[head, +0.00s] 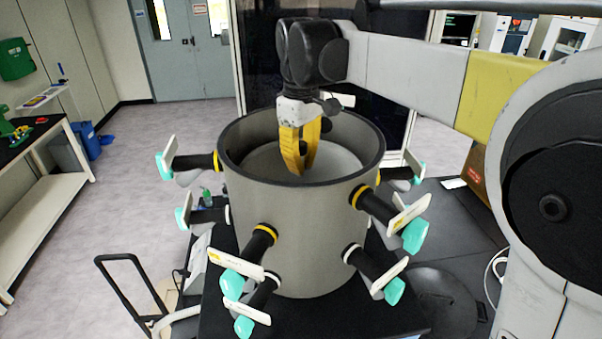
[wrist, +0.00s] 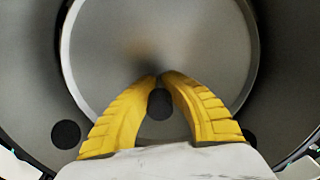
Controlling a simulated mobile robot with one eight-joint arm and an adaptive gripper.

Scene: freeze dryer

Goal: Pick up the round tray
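The round tray appears to be the pale grey metal disc (head: 262,162) low inside the open grey drum; I cannot tell it surely from the drum's floor. In the wrist view the disc (wrist: 155,35) has a lighter raised rim and fills the upper middle. My gripper (head: 301,172) points down into the drum, its yellow fingers over the disc. In the wrist view the fingertips (wrist: 159,76) meet or nearly meet, with nothing clearly held between them. A dark blur lies on the disc by the tips. The near part of the disc's rim is hidden by the fingers.
The tall grey drum (head: 295,235) stands on a black surface, with several valves with white handles and teal tips sticking out around it. Dark round holes (wrist: 65,133) show in its inner wall. A bench (head: 45,190) stands at the left, with open floor between.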

